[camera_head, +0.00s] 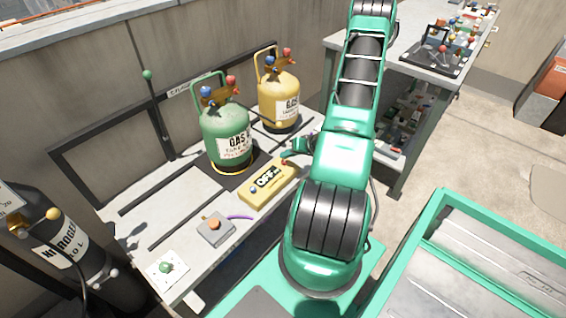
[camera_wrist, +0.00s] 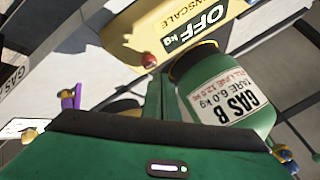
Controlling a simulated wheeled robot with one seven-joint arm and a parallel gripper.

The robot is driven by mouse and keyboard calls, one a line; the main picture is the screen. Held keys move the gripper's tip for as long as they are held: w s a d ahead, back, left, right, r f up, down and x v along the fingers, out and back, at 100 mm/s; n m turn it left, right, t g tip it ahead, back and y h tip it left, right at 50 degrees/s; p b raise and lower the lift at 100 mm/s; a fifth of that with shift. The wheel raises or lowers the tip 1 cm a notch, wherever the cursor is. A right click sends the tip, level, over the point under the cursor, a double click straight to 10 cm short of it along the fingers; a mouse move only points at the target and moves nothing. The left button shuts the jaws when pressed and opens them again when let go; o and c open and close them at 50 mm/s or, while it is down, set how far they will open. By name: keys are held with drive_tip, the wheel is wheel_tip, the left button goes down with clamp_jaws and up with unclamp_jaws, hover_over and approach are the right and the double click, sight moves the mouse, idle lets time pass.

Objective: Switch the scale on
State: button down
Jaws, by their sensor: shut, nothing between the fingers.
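The scale's yellow display unit (camera_head: 268,186) lies on the bench in front of the green gas cylinder (camera_head: 227,135), and its screen reads OFF. In the wrist view the yellow unit (camera_wrist: 190,15) shows OFF kg, with a red knob (camera_wrist: 149,60) at its edge. The green cylinder stands on a dark flat plate (camera_head: 205,176) and is labelled GAS B in the wrist view (camera_wrist: 228,92). My gripper (camera_head: 288,154) is shut and empty at the right end of the yellow unit. Its fingertips (camera_wrist: 158,82) appear close to the red knob; I cannot tell if they touch.
A yellow cylinder (camera_head: 279,103) stands behind right of the green one. A grey box with an orange button (camera_head: 215,229) and a white plate with a green knob (camera_head: 167,267) sit at the bench front. A dark nitrogen cylinder (camera_head: 62,245) stands left.

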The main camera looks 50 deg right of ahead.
drive_tip(key=shift+f, duration=0.1)
drive_tip(key=shift+f, duration=0.3)
drive_tip(key=shift+s+f, duration=0.1)
drive_tip(key=shift+f, duration=0.45)
idle(1.0)
drive_tip(key=shift+r, duration=1)
drive_tip(key=shift+r, duration=0.1)
wheel_tip(320, 180, up, 5)
drive_tip(key=shift+f, duration=0.1)
idle(0.4)
idle(0.8)
